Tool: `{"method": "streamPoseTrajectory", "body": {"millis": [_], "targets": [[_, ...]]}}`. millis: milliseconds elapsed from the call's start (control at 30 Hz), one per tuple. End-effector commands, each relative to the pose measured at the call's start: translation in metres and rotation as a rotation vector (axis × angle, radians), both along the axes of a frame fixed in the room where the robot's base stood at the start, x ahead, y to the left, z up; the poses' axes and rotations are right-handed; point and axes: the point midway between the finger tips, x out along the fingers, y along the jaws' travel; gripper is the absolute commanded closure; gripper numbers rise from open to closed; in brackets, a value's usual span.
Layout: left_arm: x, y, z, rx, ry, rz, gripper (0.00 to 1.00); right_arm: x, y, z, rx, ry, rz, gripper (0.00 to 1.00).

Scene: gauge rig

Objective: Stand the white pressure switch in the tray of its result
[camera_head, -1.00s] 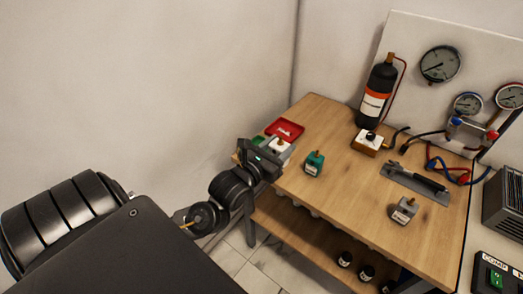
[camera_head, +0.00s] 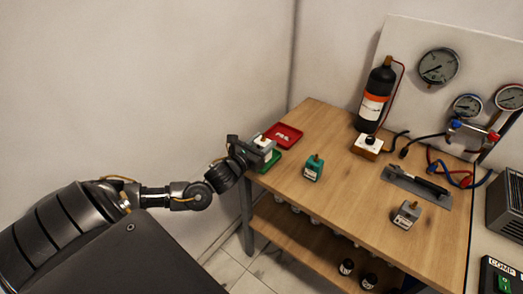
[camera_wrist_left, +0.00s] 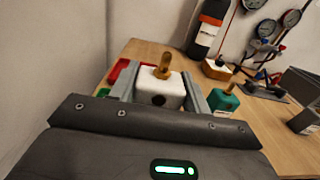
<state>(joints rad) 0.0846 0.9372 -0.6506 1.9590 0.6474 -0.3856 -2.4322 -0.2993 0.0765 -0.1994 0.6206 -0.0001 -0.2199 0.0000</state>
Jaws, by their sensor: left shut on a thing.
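The white pressure switch (camera_head: 265,143), a white block with a brass fitting on top, is upright in my left gripper (camera_head: 260,146). In the left wrist view, the switch (camera_wrist_left: 158,92) sits between the two grey fingers of the gripper (camera_wrist_left: 163,90). The green tray (camera_head: 270,162) shows just below and beside the gripper, partly hidden by it. The red tray (camera_head: 290,131) lies just behind, with a white marking. The switch overlaps the green tray area in the picture; I cannot tell its height above it. My right gripper is out of view.
A teal switch (camera_head: 313,168) stands on the workbench (camera_head: 350,205) right of the trays. A grey switch (camera_head: 407,214) stands further right. A black cylinder (camera_head: 376,98), a wooden-based white device (camera_head: 368,145) and hoses are at the back. The bench middle is mostly clear.

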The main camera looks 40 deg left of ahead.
Motion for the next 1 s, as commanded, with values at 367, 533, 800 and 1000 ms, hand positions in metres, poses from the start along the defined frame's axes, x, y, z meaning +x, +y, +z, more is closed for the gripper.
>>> {"method": "streamPoseTrajectory", "body": {"millis": [367, 533, 800, 1000], "targets": [[0.009, 0.013, -0.018, 0.0, -0.001, 0.0, 0.81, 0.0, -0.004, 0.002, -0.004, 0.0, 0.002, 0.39], [0.011, 0.015, -0.042, -0.002, 0.0, 0.001, 0.81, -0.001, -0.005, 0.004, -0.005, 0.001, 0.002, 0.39], [0.011, 0.015, -0.052, 0.0, -0.002, -0.001, 0.81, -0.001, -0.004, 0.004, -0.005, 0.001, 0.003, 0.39], [0.011, 0.015, -0.055, 0.0, -0.002, -0.001, 0.81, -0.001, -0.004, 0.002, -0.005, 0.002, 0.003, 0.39]]}}
